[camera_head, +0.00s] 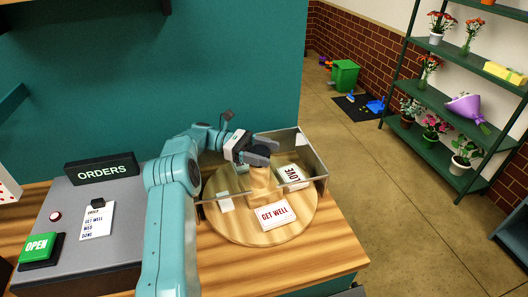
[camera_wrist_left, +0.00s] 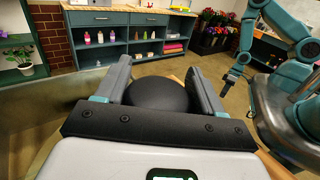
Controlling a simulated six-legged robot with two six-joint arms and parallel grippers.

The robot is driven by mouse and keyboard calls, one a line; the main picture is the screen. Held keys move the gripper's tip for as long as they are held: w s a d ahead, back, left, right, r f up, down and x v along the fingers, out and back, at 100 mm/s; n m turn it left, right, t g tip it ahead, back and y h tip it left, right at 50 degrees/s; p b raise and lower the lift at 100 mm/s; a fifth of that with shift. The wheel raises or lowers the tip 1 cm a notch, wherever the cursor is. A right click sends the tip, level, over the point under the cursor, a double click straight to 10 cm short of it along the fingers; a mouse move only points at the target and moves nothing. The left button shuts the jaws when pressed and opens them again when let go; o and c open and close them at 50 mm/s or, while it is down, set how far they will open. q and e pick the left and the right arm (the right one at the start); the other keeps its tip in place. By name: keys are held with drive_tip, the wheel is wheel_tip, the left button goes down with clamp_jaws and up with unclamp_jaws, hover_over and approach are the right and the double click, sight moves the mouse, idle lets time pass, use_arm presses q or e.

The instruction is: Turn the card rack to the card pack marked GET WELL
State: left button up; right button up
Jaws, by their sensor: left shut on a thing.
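The card rack is a round wooden turntable (camera_head: 240,228) with a wooden post (camera_head: 262,184) and a black knob (camera_head: 261,155) on top. The knob also shows in the left wrist view (camera_wrist_left: 158,95). My left gripper (camera_head: 259,151) is shut on the knob, one finger on each side. The GET WELL card pack (camera_head: 275,215) lies at the front of the turntable, outside the metal-edged screen. My right gripper (camera_wrist_left: 234,78) is small in the left wrist view.
The screen (camera_head: 312,160) stands around the back of the turntable. A teal wall (camera_head: 220,60) rises behind the counter. Bare wood lies front right.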

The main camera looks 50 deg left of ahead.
use_arm(q)
drive_tip(key=o, duration=1.4)
drive_tip(key=shift+d+f, duration=0.15)
drive_tip(key=shift+f, duration=0.05)
drive_tip(key=shift+o, duration=0.2)
drive_tip(key=shift+w+d+r, duration=0.1)
drive_tip(key=shift+w, duration=0.05)
drive_tip(key=shift+a+r, duration=0.1)
drive_tip(key=shift+a, duration=0.1)
drive_tip(key=shift+r, duration=0.35)
wheel_tip(320, 180, up, 8)
drive_tip(key=shift+d+r+b, duration=0.1)
drive_tip(key=shift+d+b, duration=0.05)
drive_tip(key=shift+b, duration=0.35)
wheel_tip(320, 180, up, 11)
drive_tip(key=p, duration=0.3)
